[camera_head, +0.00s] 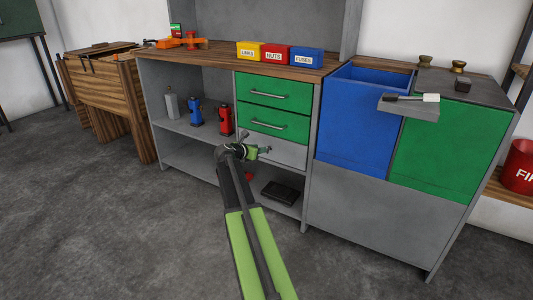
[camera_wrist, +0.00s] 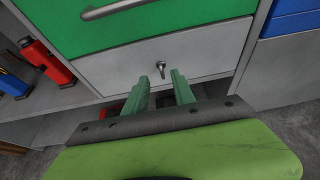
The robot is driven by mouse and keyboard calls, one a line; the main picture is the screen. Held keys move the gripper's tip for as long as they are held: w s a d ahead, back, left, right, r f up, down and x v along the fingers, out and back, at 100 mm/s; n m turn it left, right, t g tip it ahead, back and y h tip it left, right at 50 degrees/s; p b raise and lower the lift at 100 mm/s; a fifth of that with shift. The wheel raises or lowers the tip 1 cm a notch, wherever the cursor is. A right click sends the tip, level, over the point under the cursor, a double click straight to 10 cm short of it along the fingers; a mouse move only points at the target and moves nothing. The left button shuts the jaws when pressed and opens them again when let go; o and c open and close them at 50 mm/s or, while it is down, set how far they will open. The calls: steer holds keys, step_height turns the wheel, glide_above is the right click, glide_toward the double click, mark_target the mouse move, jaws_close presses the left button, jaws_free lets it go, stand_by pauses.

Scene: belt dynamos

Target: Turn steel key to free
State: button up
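The steel key (camera_wrist: 161,67) sticks out of the grey panel (camera_wrist: 205,52) below the green drawers. In the wrist view it sits just beyond my fingertips, roughly midway between them. My gripper (camera_wrist: 162,78) is open and empty, its two green fingers spread apart and pointing at the panel. I cannot tell how far the tips are from the key, but they do not appear to grip it. In the head view my gripper (camera_head: 262,150) is in front of the grey panel (camera_head: 290,153), and the key there is too small to tell from the fingers.
Two green drawers (camera_head: 280,122) with bar handles are above. Red (camera_head: 226,120) and blue (camera_head: 196,116) cylindrical things stand on the left shelf. A black box (camera_head: 281,191) lies on the lower shelf. The blue bin (camera_head: 352,125) and green cabinet (camera_head: 450,150) are right. Floor in front is clear.

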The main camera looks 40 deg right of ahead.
mark_target(268, 150)
steer(key=b+x, duration=0.2)
steer(key=x, duration=0.5)
steer(key=shift+d, duration=0.25)
steer(key=shift+w+f, duration=0.1)
steer(key=shift+f, duration=0.05)
jaws_close()
